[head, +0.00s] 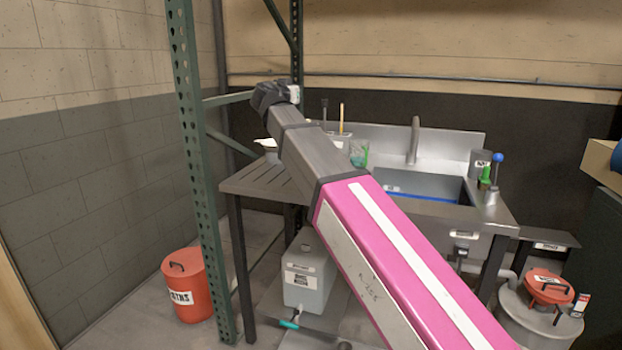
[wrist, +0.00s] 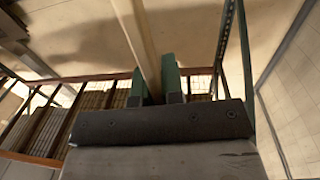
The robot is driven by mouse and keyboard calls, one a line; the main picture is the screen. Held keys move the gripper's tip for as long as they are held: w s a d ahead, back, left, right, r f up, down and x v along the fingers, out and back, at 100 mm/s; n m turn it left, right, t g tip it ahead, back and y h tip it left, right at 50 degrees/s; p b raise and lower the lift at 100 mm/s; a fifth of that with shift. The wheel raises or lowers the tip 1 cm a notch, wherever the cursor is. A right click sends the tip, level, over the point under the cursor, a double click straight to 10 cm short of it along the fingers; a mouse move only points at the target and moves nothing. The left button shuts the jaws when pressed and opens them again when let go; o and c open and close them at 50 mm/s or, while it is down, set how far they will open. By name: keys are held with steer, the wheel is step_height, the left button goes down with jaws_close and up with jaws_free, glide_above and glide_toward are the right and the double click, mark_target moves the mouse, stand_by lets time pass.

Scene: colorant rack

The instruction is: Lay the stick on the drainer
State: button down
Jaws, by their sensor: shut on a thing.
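In the wrist view, the two green fingers of my gripper (wrist: 155,82) are shut on a pale wooden stick (wrist: 136,36). The stick runs from between the fingertips to the top edge of the picture. In the head view, the black end of my arm is high, in front of the back wall, and its fingers and the held stick cannot be made out. The drainer, a grey ridged board (head: 262,181), is left of the sink in the head view, lower in the picture than my arm's end. My arm hides part of it.
A green rack post (head: 190,150) stands left of the drainer. The sink (head: 415,188) has a tall tap (head: 413,140). A green-tinted cup (head: 359,153) and an upright tan rod (head: 341,118) are behind my arm. A red bucket (head: 186,285) stands on the floor.

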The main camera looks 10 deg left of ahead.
steer(key=w+d+f+n+y, duration=0.1)
steer(key=w+d+f, duration=0.2)
steer(key=w+f, duration=0.5)
steer(key=shift+d+f+y, duration=0.3)
steer(key=shift+d+f, duration=0.05)
steer(key=shift+f, duration=1.1)
steer(key=c, duration=1.2)
jaws_free()
steer(key=shift+c, duration=0.2)
steer(key=s+a, duration=0.2)
steer(key=s, duration=0.9)
steer(key=shift+s+a, duration=0.15)
steer(key=shift+s, duration=0.25)
